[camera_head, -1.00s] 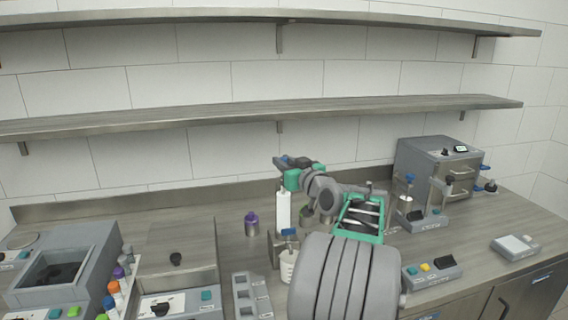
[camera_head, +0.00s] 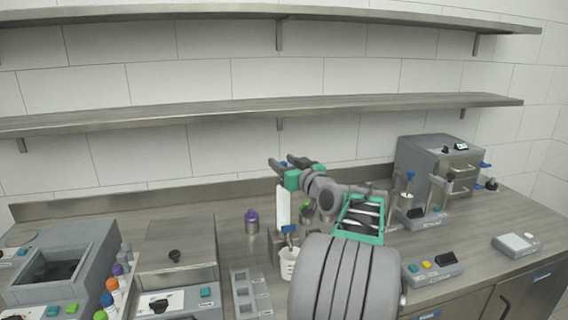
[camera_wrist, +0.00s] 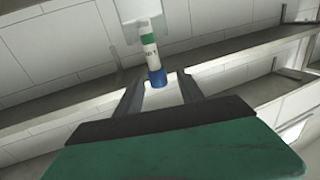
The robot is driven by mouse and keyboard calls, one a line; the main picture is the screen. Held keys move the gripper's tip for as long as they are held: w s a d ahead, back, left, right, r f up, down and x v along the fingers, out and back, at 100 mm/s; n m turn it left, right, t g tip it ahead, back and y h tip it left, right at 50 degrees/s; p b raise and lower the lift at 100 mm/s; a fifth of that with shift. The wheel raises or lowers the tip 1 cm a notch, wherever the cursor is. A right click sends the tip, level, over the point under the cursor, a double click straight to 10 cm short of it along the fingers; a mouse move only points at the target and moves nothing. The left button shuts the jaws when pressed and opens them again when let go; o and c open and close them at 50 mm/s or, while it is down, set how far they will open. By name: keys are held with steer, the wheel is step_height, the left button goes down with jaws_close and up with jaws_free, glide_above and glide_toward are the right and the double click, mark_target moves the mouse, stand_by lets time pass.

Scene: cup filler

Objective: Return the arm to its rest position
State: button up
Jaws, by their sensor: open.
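My gripper (camera_head: 283,162) is raised above the counter in the head view, in front of the wall below the lower shelf. In the wrist view my gripper (camera_wrist: 159,84) has its two fingers apart. A blue-ended tube with a white label and green band (camera_wrist: 150,52) shows at the gap between the fingertips. I cannot tell whether it touches either finger. A tall white panel (camera_head: 283,207) stands below the gripper in the head view. My arm hides part of the counter.
A white cup (camera_head: 288,264) stands below a blue lever (camera_head: 289,229). A purple-capped jar (camera_head: 252,222) is to its left. A grey machine (camera_head: 436,165) stands at the right, and a row of coloured-cap bottles (camera_head: 112,287) at the left. The lower shelf (camera_head: 350,105) runs behind and above my gripper.

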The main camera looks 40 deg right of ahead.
steer(key=b+v, duration=0.2)
steer(key=v, duration=0.6)
steer(key=w+a+f+n+g+y+p, duration=0.15)
steer(key=a+f, duration=0.25)
steer(key=a, duration=0.5)
steer(key=w+a+f+g+y+b, duration=0.1)
steer(key=w+a+f+g+y, duration=0.15)
steer(key=a+f, duration=0.45)
steer(key=w+a+f+n+g+y+p, duration=0.1)
steer(key=w+a+f+g, duration=0.15)
steer(key=a, duration=0.75)
steer(key=s+a+f+g, duration=0.4)
steer(key=s+a+f, duration=0.1)
steer(key=s+a, duration=0.3)
steer(key=s+a+f+g+p, duration=0.1)
steer(key=s+a+f+g, duration=0.2)
steer(key=s+a+f, duration=0.2)
steer(key=s+a+n, duration=0.1)
steer(key=s+a, duration=0.2)
steer(key=s, duration=0.1)
steer(key=shift+f+g, duration=0.25)
steer(key=shift+g, duration=0.1)
